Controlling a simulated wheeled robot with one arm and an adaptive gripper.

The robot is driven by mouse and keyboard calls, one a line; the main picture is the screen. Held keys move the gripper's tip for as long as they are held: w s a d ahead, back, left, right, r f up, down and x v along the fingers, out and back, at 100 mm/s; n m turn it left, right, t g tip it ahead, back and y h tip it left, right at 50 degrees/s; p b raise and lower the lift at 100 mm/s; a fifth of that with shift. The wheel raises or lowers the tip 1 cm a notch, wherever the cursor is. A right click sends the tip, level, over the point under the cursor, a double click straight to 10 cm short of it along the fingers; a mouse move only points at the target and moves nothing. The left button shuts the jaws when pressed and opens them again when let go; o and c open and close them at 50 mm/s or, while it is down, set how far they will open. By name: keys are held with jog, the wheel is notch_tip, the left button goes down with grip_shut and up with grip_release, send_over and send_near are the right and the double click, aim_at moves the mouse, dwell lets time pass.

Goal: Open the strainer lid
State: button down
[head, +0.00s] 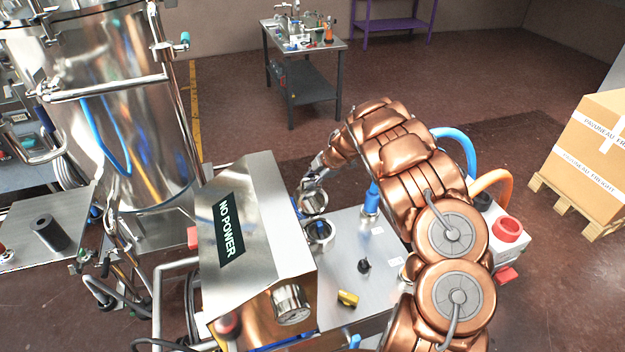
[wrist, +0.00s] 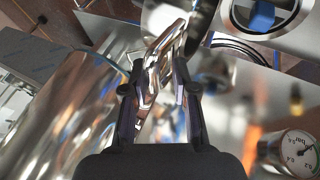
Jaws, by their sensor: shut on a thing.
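My gripper (head: 314,184) is behind the steel cover box, low over the panel. In the wrist view my gripper (wrist: 163,88) has its dark fingers closed on a shiny bent metal handle (wrist: 166,45), apparently the strainer lid's. In the head view a round shiny metal piece (head: 314,203), which looks like the strainer lid, is just below my gripper. A round metal ring (head: 321,232), apparently the strainer body, is close below it. I cannot tell whether the two touch or how far the lid is raised.
The steel box marked "NO POWER" (head: 235,225) stands close left of the ring. A blue-capped fitting (head: 371,199), a black knob (head: 364,265) and a yellow handle (head: 347,298) are on the panel (head: 345,245). A pressure gauge (wrist: 295,150) is at the lower right in the wrist view.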

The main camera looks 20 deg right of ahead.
jog(key=shift+s+a+f, duration=0.1)
jog(key=shift+s+f, duration=0.1)
jog(key=shift+f, duration=0.15)
jog(key=c, duration=1.2)
grip_release()
jog(key=shift+w, duration=0.15)
jog(key=shift+r, duration=0.25)
jog(key=shift+d+r, duration=0.3)
jog(key=shift+r, duration=0.15)
jog(key=v, duration=1)
jog(key=shift+s+r, duration=0.3)
jog(key=shift+s, duration=0.05)
